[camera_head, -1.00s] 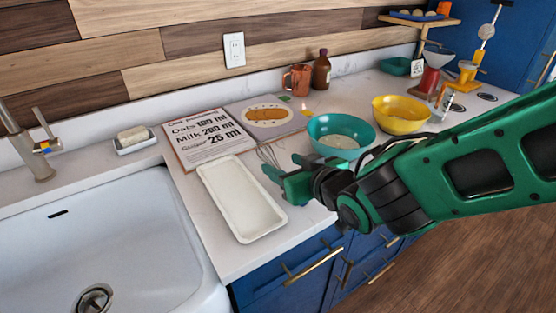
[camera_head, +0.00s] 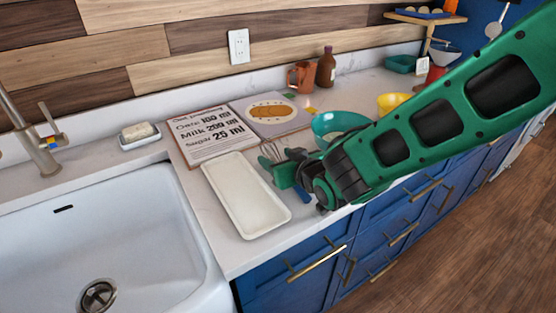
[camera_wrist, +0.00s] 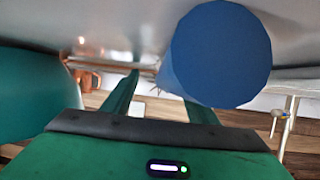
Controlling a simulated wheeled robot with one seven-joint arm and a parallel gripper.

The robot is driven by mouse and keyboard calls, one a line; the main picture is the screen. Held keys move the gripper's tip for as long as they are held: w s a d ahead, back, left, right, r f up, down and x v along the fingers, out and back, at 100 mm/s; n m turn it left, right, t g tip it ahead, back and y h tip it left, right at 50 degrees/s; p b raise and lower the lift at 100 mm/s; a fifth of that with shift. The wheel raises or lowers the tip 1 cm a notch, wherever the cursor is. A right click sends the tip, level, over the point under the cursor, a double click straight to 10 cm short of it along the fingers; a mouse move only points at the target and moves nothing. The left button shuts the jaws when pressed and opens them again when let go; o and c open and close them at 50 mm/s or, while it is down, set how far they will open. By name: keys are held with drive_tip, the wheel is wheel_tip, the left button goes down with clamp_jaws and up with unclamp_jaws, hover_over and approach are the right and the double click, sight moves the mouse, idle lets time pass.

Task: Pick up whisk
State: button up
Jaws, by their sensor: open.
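The whisk has thin wire loops (camera_head: 270,150) and a blue handle (camera_head: 302,194). It lies on the white counter between the cream tray and the teal bowl, partly hidden by my gripper. My gripper (camera_head: 281,166) is green and low over the whisk. In the wrist view, the round blue end of the handle (camera_wrist: 222,55) is very close to the camera. My open gripper's fingers (camera_wrist: 158,88) reach away, and the handle overlaps the right one. I cannot tell whether they touch it.
The cream tray (camera_head: 231,193) is just left of my gripper, and the teal bowl (camera_head: 335,124) is close on the right. A recipe board (camera_head: 205,138) lies behind. The sink (camera_head: 120,225) is at left.

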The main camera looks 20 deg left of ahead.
sight(278, 155)
drive_tip(key=shift+c, duration=0.3)
drive_tip(key=c, duration=1.1)
drive_tip(key=shift+o, duration=0.2)
wheel_tip(278, 155, up, 10)
